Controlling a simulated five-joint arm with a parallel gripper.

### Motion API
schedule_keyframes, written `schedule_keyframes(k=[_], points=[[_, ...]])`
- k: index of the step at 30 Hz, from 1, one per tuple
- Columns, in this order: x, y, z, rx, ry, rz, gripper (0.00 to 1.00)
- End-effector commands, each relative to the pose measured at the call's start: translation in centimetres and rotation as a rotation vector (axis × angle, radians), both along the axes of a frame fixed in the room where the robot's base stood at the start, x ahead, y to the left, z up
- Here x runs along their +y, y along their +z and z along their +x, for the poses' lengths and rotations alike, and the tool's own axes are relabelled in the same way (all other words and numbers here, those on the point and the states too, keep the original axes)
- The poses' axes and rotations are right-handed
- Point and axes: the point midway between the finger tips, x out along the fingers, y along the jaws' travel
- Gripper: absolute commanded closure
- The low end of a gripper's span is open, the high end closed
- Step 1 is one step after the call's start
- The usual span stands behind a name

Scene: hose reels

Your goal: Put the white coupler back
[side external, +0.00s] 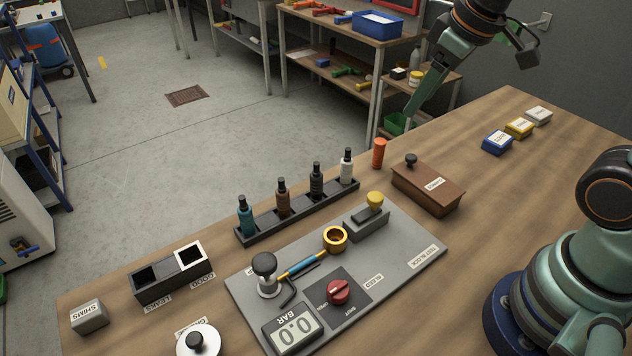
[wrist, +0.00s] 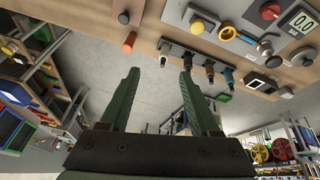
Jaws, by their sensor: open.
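The white coupler (side external: 347,166) has a dark top and stands upright at the right end of the dark rack (side external: 262,232). A black coupler (side external: 316,181), a brown one (side external: 283,198) and a teal one (side external: 245,216) stand in the same rack. In the wrist view the white coupler (wrist: 164,58) shows beyond the fingertips, near the left end of the row. My gripper (wrist: 160,72) is open with nothing between its fingers. In the side view my gripper (side external: 412,104) is up behind the table's far edge, apart from the rack and the coupler.
An orange cylinder (side external: 378,153) and a brown box (side external: 428,190) stand right of the rack. The grey test block (side external: 408,250) with a gold ring (side external: 335,239) and red knob (side external: 338,291) lies in front. A two-hole box (side external: 168,280) is at left. The table's right side is mostly clear.

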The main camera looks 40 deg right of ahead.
Motion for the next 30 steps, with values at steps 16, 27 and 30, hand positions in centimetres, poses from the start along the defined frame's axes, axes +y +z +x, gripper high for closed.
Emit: schedule_keyframes(k=[16, 27, 30], points=[[-0.6, -0.5, -3.5, -0.106, -0.243, 0.107, 0.37], [-0.5, -0.5, -3.5, -0.106, -0.241, 0.106, 0.37], [-0.5, -0.5, -3.5, -0.106, -0.241, 0.106, 0.37]])
